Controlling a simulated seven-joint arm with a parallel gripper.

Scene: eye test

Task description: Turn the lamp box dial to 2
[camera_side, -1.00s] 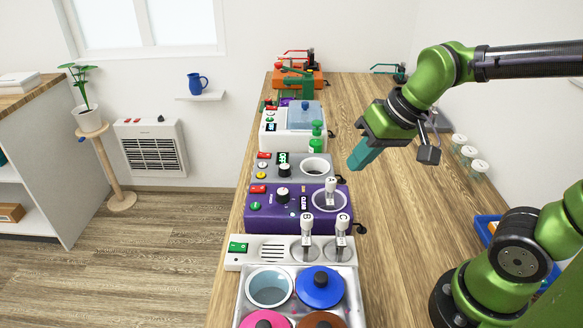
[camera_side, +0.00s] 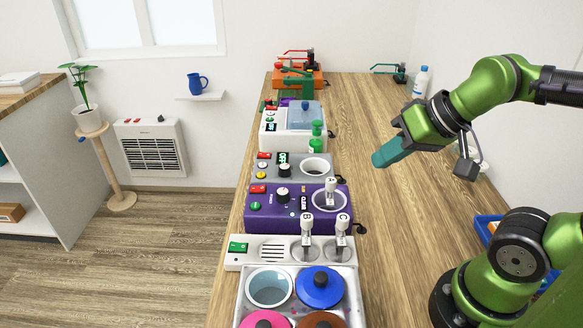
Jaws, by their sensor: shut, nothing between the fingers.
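Two boxes on the bench carry a dial, and I cannot tell which is the lamp box. The purple box (camera_side: 262,224) has a dark dial with a white top (camera_side: 283,196), a red switch and a green button. The grey box (camera_side: 262,178) behind it has a black dial (camera_side: 284,170) beside a small dark display with green characters. The dials' settings are too small to read. My gripper (camera_side: 380,160) has teal fingers, shut and empty, above the bare wood right of both boxes. It touches neither.
A green pump bottle (camera_side: 316,138) stands by the white machine (camera_side: 285,128) behind the grey box. Labelled upright handles A (camera_side: 331,187), B (camera_side: 306,223) and C (camera_side: 342,222) rise nearby. Pots (camera_side: 320,287) sit in front. The bench's middle right is clear.

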